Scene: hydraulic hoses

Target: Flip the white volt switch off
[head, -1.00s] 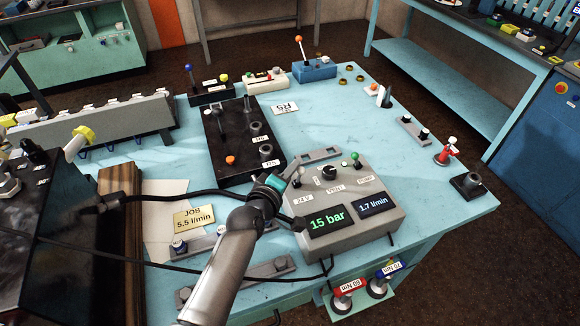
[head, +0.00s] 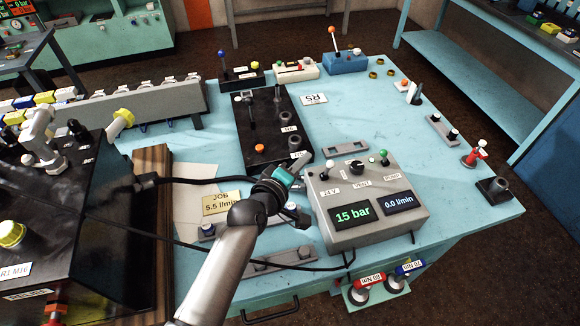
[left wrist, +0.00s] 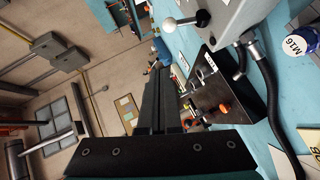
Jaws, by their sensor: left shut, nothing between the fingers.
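The white-tipped switch (head: 324,176) stands at the left of the grey control box (head: 320,215), behind its "24 V" label. A white ball lever (left wrist: 172,24) also shows at the top of the left wrist view, on a grey box. My left gripper (head: 296,184) is just left of the box, apart from the switch; its fingertips are hard to make out in the head view. In the left wrist view its black fingers (left wrist: 158,85) are together and empty. My right gripper is not in view.
A black knob (head: 357,166) and a green-tipped switch (head: 384,158) share the box. Its displays read 15 bar (head: 353,215) and 0.0 l/min (head: 399,202). A black valve panel (head: 262,100) lies behind. A black hose passes under my left arm.

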